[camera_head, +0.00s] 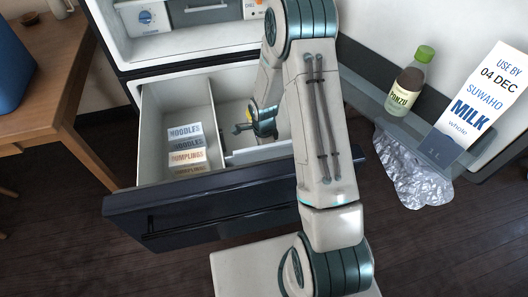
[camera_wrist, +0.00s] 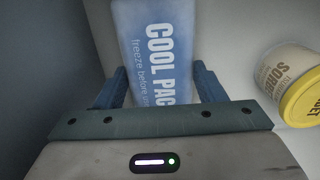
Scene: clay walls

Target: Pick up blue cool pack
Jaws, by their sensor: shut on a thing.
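The blue cool pack (camera_wrist: 155,40) shows in the wrist view, a flat light-blue pack with white "COOL PAC" lettering. It lies between the two blue fingers of my gripper (camera_wrist: 160,82), which is shut on it. The pack's lower end is hidden behind the gripper body. In the head view my wrist reaches down into the right compartment of the open freezer drawer (camera_head: 150,120). I cannot make out the pack or the fingertips clearly there.
A sorbet tub (camera_wrist: 285,68) with a yellow lid (camera_wrist: 302,98) is close right of my gripper. Boxes of noodles (camera_head: 185,132) and dumplings (camera_head: 188,157) are in the drawer's left compartment. A ponzu bottle (camera_head: 408,88), milk carton (camera_head: 482,95) and crumpled foil (camera_head: 415,175) are at right.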

